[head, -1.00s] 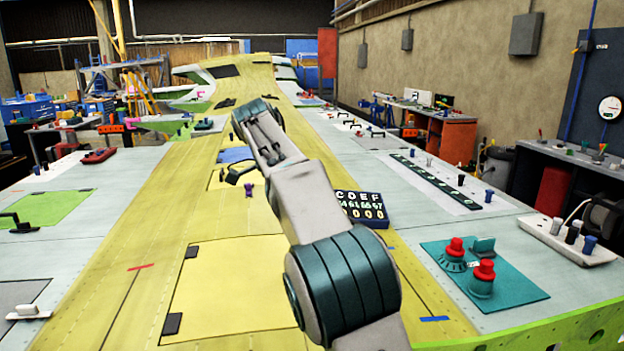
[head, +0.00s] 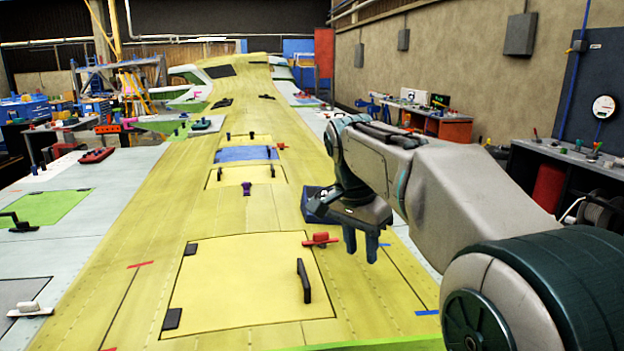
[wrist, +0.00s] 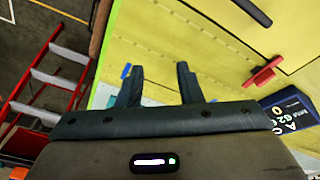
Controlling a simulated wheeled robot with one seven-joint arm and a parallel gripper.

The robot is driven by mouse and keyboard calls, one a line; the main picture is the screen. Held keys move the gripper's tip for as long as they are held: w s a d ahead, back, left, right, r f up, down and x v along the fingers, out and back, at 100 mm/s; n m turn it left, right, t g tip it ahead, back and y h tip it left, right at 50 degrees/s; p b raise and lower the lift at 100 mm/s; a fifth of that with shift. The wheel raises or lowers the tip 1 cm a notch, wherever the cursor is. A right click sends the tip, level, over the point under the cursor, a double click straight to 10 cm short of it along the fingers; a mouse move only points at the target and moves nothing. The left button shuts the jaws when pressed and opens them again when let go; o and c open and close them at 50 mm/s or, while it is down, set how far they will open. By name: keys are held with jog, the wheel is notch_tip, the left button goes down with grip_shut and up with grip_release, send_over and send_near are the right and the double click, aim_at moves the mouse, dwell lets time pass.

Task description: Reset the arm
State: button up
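My gripper (head: 361,250) hangs over the right part of the yellow wing in the head view, fingers pointing down. In the wrist view my gripper (wrist: 157,80) shows two dark fingers spread apart with nothing between them. My arm is bent and comes in from the lower right. The fingers are to the right of a yellow hatch (head: 235,285) with a black handle (head: 304,281). A red latch (head: 320,240) lies just left of the gripper. I see no contact between the fingers and anything.
A dark panel with letters and digits (wrist: 287,112) is partly visible beside the red latch in the wrist view. A red ladder-like frame (wrist: 48,85) stands on the floor off the wing. A green panel (head: 52,208) with a black handle lies at left.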

jog(key=s+d+f+n+t, duration=0.1)
jog(key=s+d+f+n, duration=0.2)
jog(key=s+f, duration=0.4)
jog(key=s+d+f+n+t+y, duration=0.1)
jog(key=s+d+f+n, duration=0.2)
jog(key=s, duration=1.1)
notch_tip(320, 180, down, 4)
jog(key=n, duration=0.3)
jog(key=shift+y, duration=0.3)
